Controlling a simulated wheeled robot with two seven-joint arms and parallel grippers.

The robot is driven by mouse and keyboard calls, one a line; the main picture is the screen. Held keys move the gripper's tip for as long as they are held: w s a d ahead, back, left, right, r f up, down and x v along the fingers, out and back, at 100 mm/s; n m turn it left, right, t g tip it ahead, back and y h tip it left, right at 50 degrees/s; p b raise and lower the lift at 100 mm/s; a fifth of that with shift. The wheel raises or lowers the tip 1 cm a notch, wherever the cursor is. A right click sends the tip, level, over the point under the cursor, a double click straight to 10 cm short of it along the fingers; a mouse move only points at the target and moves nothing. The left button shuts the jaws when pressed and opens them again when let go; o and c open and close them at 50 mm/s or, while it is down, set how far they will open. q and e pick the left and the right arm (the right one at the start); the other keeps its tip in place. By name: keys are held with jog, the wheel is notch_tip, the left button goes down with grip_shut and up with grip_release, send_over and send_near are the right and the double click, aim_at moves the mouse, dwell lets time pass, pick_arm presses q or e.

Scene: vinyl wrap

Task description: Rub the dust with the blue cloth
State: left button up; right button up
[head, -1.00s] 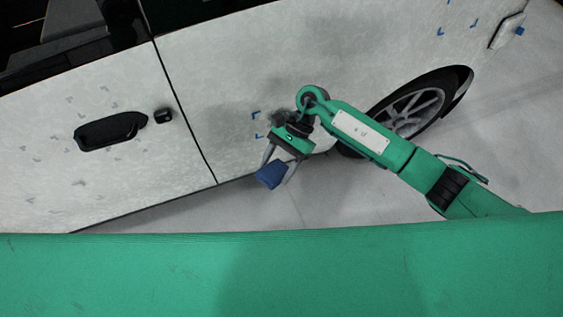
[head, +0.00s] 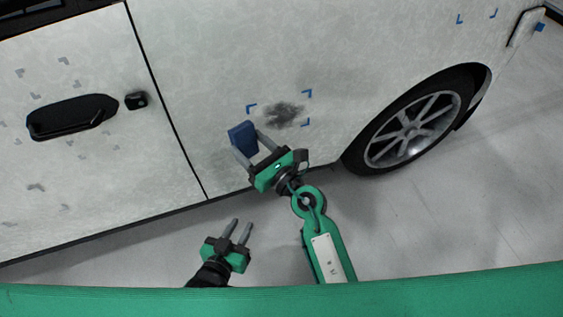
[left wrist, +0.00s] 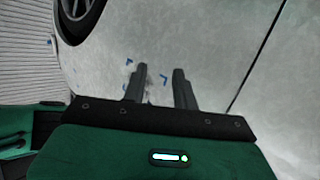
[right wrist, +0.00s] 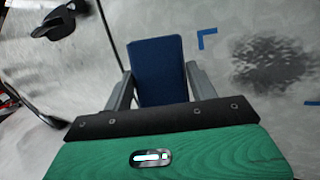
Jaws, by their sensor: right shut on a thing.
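My left gripper (head: 240,229) is open and empty, below the car's lower edge. In the left wrist view, its fingers hide part of the marked area.
A black door handle (head: 73,117) and a small black fitting (head: 136,101) are on the panel at left. A wheel (head: 412,125) stands at right. Other blue marks (head: 477,16) are farther up. Grey floor (head: 430,220) is clear below the car.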

aim_at(268, 122)
jog(key=w+d+f+m+t+h+b, duration=0.2)
jog(key=d+f+m+t+h+b, duration=0.3)
jog(key=d+f+t+h+b, duration=0.15)
pick_arm(q)
notch_tip(268, 122, up, 14)
jog(key=a+t+h, duration=0.1)
jog(key=t, duration=0.4)
jog(key=shift+t+b, duration=0.3)
jog(key=shift+t, duration=0.1)
pick_arm(e)
jog(key=shift+w+a+r, duration=0.1)
jog(key=shift+w+a, duration=0.1)
jog(key=shift+w, duration=0.7)
jog(key=shift+w+a+f, duration=0.1)
jog(key=shift+w+a, duration=0.1)
jog(key=shift+w, duration=0.65)
jog(key=shift+w+a+r, duration=0.1)
jog(key=shift+w+a, duration=0.1)
jog(key=shift+w, duration=0.7)
pick_arm(q)
jog(key=shift+f, duration=0.2)
pick_arm(e)
jog(key=shift+w+a, duration=0.3)
jog(key=shift+w, duration=0.5)
